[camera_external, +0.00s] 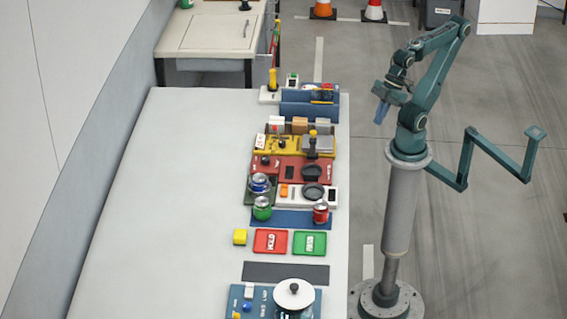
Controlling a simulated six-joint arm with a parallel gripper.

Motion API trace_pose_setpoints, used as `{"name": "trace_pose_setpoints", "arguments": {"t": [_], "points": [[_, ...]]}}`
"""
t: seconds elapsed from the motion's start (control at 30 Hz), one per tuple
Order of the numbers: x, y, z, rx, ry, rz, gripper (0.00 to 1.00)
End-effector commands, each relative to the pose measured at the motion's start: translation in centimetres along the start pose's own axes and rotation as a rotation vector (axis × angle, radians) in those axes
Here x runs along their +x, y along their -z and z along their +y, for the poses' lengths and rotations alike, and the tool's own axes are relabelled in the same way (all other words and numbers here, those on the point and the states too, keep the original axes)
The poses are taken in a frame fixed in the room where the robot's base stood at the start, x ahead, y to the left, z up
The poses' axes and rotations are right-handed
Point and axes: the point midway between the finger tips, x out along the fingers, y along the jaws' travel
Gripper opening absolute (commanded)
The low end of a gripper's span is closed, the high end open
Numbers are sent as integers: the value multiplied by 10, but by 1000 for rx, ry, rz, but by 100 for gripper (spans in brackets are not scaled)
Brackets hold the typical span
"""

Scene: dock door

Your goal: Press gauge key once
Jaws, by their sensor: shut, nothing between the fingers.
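The bench holds a row of small stations, and no label that reads "gauge" can be made out. A white panel (293,203) carries an orange key (284,190), a dark round pad (313,192) and a small dark window (332,194). I cannot tell for sure whether this orange key is the gauge key. My gripper (380,116) is shut and empty, pointing down in the air to the right of the bench, well apart from all the panels.
A green can (262,210) and a red can (320,213) stand on a blue mat (291,218); a blue can (260,183) stands behind. Red (270,249) and green (309,249) trays lie nearer. A red panel (291,166) adjoins. The bench's left side (170,200) is clear.

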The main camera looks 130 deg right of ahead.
Motion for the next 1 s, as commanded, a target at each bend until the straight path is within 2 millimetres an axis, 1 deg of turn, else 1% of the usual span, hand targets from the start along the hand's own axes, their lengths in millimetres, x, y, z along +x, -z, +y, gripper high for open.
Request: {"name": "trace_pose_setpoints", "arguments": {"t": [0.73,0.87,1.0], "points": [[0,1,0,3,-1,1,0],[2,6,1,14,-2,3,0],[7,18,4,39,-6,9,0]]}}
